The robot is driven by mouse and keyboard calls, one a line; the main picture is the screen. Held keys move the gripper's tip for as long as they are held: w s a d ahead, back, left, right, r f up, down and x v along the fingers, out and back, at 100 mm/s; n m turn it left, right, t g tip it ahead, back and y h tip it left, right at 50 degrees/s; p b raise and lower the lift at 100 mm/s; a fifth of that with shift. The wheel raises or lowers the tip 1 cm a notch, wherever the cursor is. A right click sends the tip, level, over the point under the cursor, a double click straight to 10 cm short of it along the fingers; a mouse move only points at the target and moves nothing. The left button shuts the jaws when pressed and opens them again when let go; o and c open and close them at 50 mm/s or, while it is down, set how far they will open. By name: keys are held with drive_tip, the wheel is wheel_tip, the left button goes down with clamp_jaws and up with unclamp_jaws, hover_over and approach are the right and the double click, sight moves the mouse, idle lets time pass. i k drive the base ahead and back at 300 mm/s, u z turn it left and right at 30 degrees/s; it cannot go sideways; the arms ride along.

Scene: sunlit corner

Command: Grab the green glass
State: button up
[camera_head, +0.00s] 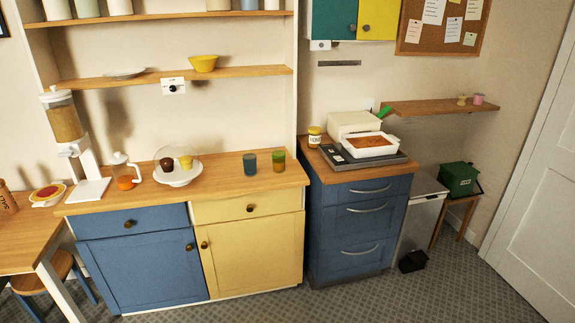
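A green glass (278,161) stands upright on the wooden counter (225,186), near its right end. It looks green with an orange-yellow tint in its upper part. A blue-grey glass (250,164) stands just to its left, with a small gap between them. My gripper is not in view.
Left of the glasses are a domed cake plate (180,178), a glass pitcher (124,172) and a cereal dispenser (70,135). The patterned floor (345,304) in front is clear.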

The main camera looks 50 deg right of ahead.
sight(279, 162)
drive_tip(key=u, duration=0.05)
drive_tip(key=i, duration=0.95)
